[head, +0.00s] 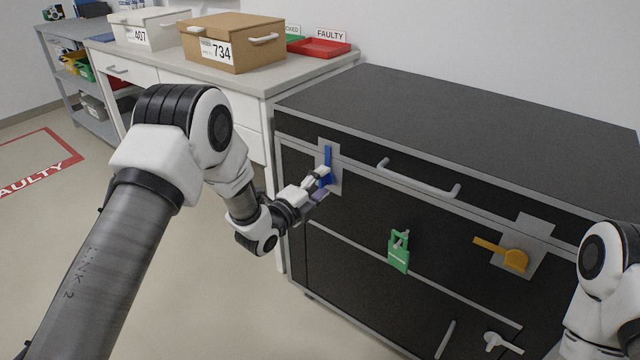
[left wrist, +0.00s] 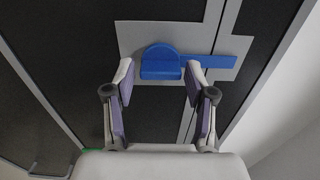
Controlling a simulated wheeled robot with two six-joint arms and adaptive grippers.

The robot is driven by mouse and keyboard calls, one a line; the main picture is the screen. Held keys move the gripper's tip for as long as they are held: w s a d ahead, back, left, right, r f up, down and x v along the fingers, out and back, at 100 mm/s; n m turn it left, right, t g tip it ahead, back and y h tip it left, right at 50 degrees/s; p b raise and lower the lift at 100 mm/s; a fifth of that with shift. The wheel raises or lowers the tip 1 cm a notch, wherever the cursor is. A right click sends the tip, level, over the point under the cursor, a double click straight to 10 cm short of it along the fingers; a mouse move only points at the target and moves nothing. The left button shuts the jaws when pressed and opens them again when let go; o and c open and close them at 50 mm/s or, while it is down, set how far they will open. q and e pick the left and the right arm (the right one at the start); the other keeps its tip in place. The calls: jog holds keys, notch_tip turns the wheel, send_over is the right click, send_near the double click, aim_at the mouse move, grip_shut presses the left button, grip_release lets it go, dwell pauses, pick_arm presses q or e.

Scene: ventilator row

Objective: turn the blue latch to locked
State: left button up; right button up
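The blue latch (head: 328,158) is mounted on a grey plate at the upper left of the black cabinet (head: 450,115). Its bar points upward in the head view. In the left wrist view its rounded hub (left wrist: 160,62) sits on the plate and its bar reaches right across the seam. My left gripper (head: 319,184) is at the latch. In the left wrist view its two fingers (left wrist: 159,68) are apart, one on each side of the hub, with gaps visible. Whether the fingertips touch it is unclear.
A counter (head: 265,85) with a brown box (head: 232,42) and red tray (head: 318,47) stands to the left.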

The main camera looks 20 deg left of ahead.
pick_arm(q)
jog(key=shift+s, duration=0.1)
jog(key=v, duration=1.1)
jog(key=shift+s+a, duration=0.15)
jog(key=shift+s, duration=0.25)
